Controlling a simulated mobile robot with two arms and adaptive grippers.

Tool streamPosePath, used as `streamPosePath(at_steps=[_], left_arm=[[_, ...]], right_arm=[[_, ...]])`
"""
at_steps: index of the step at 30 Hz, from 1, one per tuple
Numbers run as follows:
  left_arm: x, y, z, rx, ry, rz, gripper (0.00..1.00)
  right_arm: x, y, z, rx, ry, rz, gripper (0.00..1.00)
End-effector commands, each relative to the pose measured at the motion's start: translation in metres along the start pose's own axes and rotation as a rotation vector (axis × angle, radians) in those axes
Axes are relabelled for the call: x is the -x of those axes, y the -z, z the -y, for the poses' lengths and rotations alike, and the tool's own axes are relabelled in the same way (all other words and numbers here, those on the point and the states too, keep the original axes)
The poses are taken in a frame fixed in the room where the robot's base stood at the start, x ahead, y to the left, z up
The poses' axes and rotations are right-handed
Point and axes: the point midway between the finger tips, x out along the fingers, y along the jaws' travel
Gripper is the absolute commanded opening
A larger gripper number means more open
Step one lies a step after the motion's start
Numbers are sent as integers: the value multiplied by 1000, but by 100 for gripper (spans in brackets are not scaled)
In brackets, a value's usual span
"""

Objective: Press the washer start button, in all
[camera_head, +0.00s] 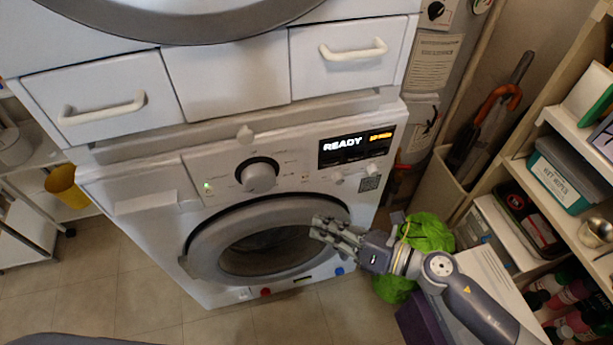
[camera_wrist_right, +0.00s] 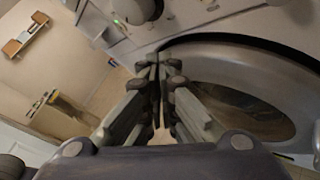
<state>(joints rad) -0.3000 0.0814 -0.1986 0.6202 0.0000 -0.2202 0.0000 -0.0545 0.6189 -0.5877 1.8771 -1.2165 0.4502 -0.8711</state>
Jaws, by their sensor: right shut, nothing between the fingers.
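The white washer (camera_head: 130,207) stands in the middle of the head view, with its round door (camera_head: 215,245) closed. Its display (camera_head: 343,146) reads "READY". A grey dial (camera_head: 259,177) sits in the middle of the control panel, with a small green light (camera_head: 207,187) to its left. Small knobs (camera_head: 338,178) sit under the display; I cannot tell which control is the start button. My right gripper (camera_head: 318,228) is in front of the door's right side, below the panel. In the right wrist view its fingers (camera_wrist_right: 160,65) are together and empty. My left gripper is out of view.
A second machine with two white-handled drawers (camera_head: 100,105) is stacked above. Shelves (camera_head: 530,165) with boxes and bottles stand at the right. A green bag (camera_head: 428,232) lies behind my right arm. A yellow bin (camera_head: 66,187) is at the left. The tiled floor (camera_head: 90,285) is clear at lower left.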

Motion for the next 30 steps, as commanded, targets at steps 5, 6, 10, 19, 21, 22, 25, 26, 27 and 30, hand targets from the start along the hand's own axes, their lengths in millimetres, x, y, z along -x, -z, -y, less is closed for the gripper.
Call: streamPosePath(at_steps=[5,6,10,19,21,22,25,26,27,30], left_arm=[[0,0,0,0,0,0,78],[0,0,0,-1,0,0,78],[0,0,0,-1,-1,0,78],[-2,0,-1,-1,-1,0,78],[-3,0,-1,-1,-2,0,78],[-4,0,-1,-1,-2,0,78],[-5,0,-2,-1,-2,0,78],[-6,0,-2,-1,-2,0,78],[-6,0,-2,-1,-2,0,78],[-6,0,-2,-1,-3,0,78]], right_arm=[[-1,-1,1,-2,1,2,0],[-2,-2,2,-2,1,2,0],[-10,-8,8,0,2,4,0],[-40,-30,30,-1,1,4,0],[-46,-34,35,-1,1,4,0],[-48,-35,37,-2,1,3,0],[-55,-39,41,-4,1,3,0],[-56,-40,42,-4,2,2,0],[-58,-42,44,-3,2,2,0],[-60,-44,45,-4,2,2,0]])
